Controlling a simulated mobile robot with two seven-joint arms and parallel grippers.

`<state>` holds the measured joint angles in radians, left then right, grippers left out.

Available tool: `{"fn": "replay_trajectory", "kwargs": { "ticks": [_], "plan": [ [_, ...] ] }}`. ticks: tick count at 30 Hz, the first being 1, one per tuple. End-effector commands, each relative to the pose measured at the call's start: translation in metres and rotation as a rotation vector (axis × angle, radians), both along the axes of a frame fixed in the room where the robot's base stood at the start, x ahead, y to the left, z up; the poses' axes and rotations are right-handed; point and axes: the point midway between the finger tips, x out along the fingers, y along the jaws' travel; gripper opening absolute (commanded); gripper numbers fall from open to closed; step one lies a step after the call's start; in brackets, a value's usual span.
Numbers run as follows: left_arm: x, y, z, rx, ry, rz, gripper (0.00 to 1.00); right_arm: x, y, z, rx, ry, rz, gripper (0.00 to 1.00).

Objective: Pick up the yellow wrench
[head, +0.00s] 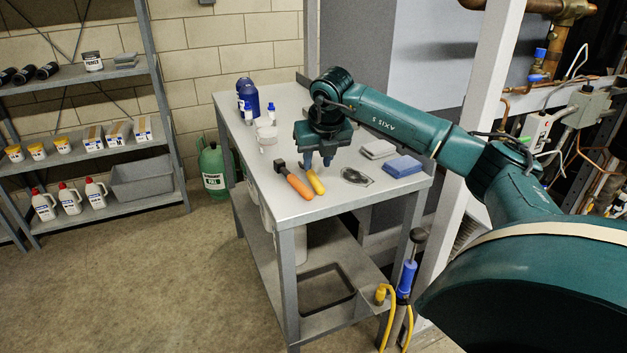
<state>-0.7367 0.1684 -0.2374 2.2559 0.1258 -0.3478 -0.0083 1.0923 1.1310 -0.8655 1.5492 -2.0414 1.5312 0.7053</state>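The yellow-handled tool (316,182), which I take for the yellow wrench, lies on the grey metal cart top (290,214). Its far end is hidden by my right gripper. My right gripper (318,162) points down just over that far end, with its two fingers apart. I cannot tell whether the fingers touch the tool. My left gripper is not in view.
An orange-handled hammer (299,187) lies close to the left of the yellow tool. A dark oval item (356,176), blue cloths (403,166) and grey cloths (378,149) lie to the right. Blue bottles (249,100) stand at the back left. The cart's front corner is clear.

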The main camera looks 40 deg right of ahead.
Motion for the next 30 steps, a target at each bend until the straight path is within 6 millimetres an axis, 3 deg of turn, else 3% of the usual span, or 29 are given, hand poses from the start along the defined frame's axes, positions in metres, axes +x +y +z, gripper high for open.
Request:
{"fn": "replay_trajectory", "kwargs": {
  "ticks": [12, 21, 30],
  "plan": [
    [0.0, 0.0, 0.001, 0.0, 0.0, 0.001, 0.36, 0.018, -0.008, -0.045, 0.002, 0.002, 0.0, 0.32],
    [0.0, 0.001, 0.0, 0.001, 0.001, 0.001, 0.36, 0.021, -0.01, -0.051, 0.001, -0.001, 0.002, 0.32],
    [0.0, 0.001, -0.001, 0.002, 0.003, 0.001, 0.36, 0.02, -0.01, -0.051, 0.001, -0.001, 0.002, 0.09]
  ]
}}
